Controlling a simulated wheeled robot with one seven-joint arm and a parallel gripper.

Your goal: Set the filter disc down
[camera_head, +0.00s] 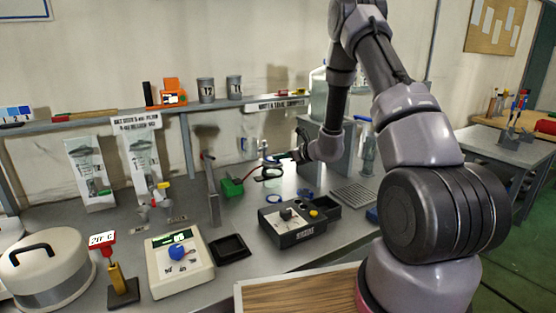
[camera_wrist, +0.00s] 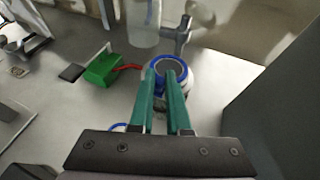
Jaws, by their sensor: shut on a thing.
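My gripper (camera_wrist: 163,73) has its two teal fingers close together, shut on the near edge of a round grey disc with a blue rim, which I take for the filter disc (camera_wrist: 173,65). A white rounded vessel shows just beyond and under the disc; whether they touch I cannot tell. In the head view my gripper (camera_head: 277,158) reaches left over the back of the bench, and a dark round shape is just below its tips. The fingers hide part of the disc.
A green block (camera_wrist: 103,69) with a red hose is left of my fingers. A clear cylinder (camera_wrist: 143,22) and grey metal clamp (camera_wrist: 178,36) stand beyond. A grey upright panel (camera_wrist: 275,105) is close on the right.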

